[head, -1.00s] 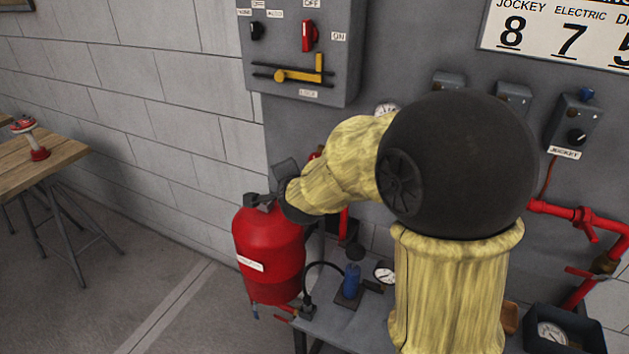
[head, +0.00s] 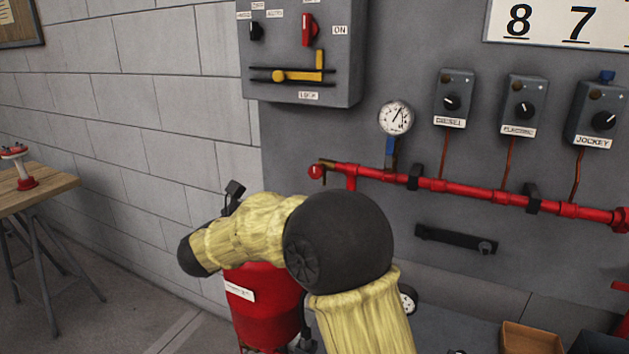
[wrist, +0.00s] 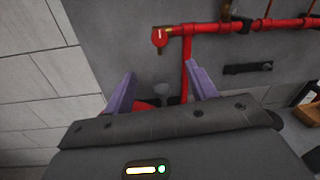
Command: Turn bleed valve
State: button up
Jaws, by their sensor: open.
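The red pipe (head: 455,185) runs along the grey panel. At its left end is a small valve (head: 318,171) with a red front and a brass part behind, likely the bleed valve. In the wrist view the valve (wrist: 159,38) is above and beyond my gripper (wrist: 162,84). The gripper's two purple fingers are apart and empty, not touching the valve.
A pressure gauge (head: 395,118) and several dark switch boxes stand above the pipe. A red tank (head: 262,310) is partly hidden behind my arm. A grey control box (head: 300,50) hangs above the valve. A wooden table (head: 40,192) stands at the left.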

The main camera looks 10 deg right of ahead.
aim_at(314, 173)
jog(key=p+x, duration=0.3)
jog(key=x, duration=1.4)
jog(key=shift+w+d, duration=0.15)
jog(key=shift+d, duration=0.05)
jog(key=c, duration=1)
